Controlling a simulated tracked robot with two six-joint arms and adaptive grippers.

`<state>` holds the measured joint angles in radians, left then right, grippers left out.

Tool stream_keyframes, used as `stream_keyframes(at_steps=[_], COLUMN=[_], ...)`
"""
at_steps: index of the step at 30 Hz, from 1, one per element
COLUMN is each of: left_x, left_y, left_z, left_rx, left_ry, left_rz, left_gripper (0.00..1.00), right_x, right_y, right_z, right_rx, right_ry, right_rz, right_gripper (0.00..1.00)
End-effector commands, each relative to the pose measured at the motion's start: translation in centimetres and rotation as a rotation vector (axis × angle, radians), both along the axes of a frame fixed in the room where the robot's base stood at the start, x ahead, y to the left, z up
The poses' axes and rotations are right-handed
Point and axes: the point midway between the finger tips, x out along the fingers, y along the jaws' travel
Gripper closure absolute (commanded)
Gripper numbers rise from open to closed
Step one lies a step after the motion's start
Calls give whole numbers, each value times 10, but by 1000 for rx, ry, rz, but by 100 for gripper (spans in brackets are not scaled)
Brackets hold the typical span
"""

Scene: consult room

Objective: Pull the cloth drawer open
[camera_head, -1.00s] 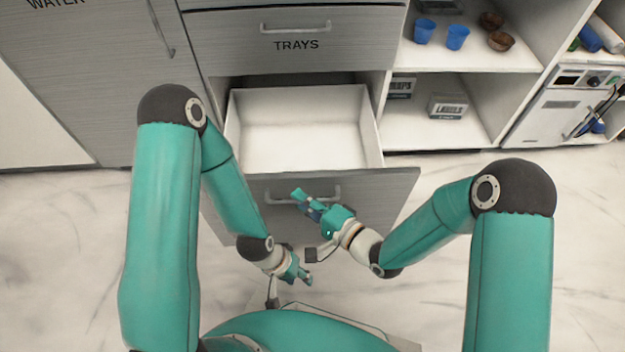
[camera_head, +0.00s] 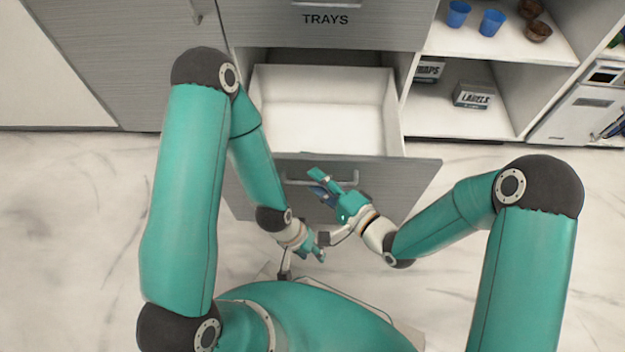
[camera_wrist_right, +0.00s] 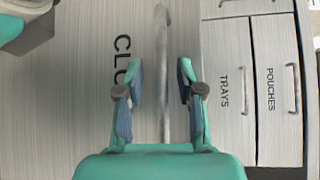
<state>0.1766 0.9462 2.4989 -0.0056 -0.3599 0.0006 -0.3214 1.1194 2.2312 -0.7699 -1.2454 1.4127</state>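The cloth drawer (camera_head: 262,172) is pulled well out of the cabinet, and its white inside (camera_head: 325,110) looks empty. Its bar handle (camera_head: 295,181) is on the grey front; the right wrist view shows the same bar (camera_wrist_right: 163,65) beside the partly hidden letters "CLO". My right gripper (camera_head: 316,182) is at this handle. In the right wrist view its fingers (camera_wrist_right: 160,88) are apart, one on each side of the bar, with gaps between. My left gripper (camera_head: 317,252) hangs below the drawer front, away from the handle; its fingers are too small to read.
Above is the closed trays drawer (camera_head: 370,20). To the right, open shelves hold blue cups (camera_head: 491,22), brown bowls (camera_head: 538,31) and a labels box (camera_head: 473,95). Pale marbled floor (camera_head: 70,230) is free on both sides.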

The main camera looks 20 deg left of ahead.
Motion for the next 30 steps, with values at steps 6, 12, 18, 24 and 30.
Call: stream_keyframes(at_steps=[6,12,18,24,30], left_x=[0,0,0,0,0], left_y=[0,0,0,0,0], left_z=[1,1,1,1,0], left_rx=[0,0,0,0,0], left_ry=[0,0,0,0,0], left_rz=[0,0,0,0,0], left_gripper=[60,60,60,60,60], right_x=[-5,-19,-34,-44,-47], right_y=[-16,-50,-86,-106,-110], right_z=[2,7,12,15,16], right_rx=[1,0,0,0,-1], right_ry=[2,3,4,2,2], right_rz=[-4,-5,-4,-1,2], right_gripper=[63,63,63,63,63])
